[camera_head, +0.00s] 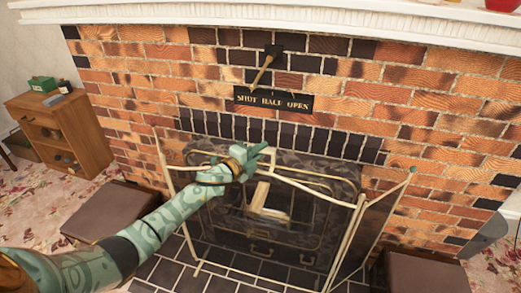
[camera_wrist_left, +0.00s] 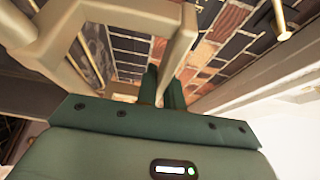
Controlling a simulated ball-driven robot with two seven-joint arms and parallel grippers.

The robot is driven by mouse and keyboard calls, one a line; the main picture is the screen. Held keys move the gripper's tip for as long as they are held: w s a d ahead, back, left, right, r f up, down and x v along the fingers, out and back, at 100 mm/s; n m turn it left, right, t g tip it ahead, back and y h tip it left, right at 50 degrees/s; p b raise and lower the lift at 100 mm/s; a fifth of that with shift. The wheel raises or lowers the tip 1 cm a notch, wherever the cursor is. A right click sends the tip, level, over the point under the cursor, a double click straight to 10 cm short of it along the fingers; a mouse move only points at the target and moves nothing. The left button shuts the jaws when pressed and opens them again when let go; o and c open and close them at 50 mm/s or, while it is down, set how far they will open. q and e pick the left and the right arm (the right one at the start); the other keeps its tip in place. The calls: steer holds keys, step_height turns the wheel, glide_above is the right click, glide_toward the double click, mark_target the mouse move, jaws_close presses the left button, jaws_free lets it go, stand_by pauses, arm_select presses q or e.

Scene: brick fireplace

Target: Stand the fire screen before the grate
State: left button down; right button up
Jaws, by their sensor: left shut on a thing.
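The fire screen (camera_head: 345,245) has a cream frame and dark see-through mesh, with folded side panels. It is upright in front of the fireplace opening in the head view. My left gripper (camera_head: 266,152) is shut on its top rail near the middle. In the left wrist view, the left gripper's fingers (camera_wrist_left: 163,88) close at the cream frame (camera_wrist_left: 105,22). The grate (camera_head: 270,205), with pale logs, shows through the mesh behind the screen. I cannot tell whether the screen's feet touch the hearth. My right gripper is not in view.
Dark tiled hearth (camera_head: 170,272) lies below the screen. A brown padded block (camera_head: 112,208) stands at left and another (camera_head: 425,272) at right. A wooden cabinet (camera_head: 62,130) stands far left. A sign (camera_head: 272,100) hangs on the brick wall under the white mantel (camera_head: 300,18).

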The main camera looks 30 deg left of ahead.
arm_select(q)
steer(key=shift+r, duration=0.15)
stand_by(0.6)
steer(key=c, duration=1.5)
jaws_free()
steer(key=shift+s, duration=0.1)
steer(key=shift+o, duration=0.6)
steer(key=shift+s+f, duration=0.1)
steer(key=shift+f, duration=0.25)
steer(key=shift+o, duration=1.3)
steer(key=shift+r, duration=0.1)
steer(key=shift+s, duration=0.1)
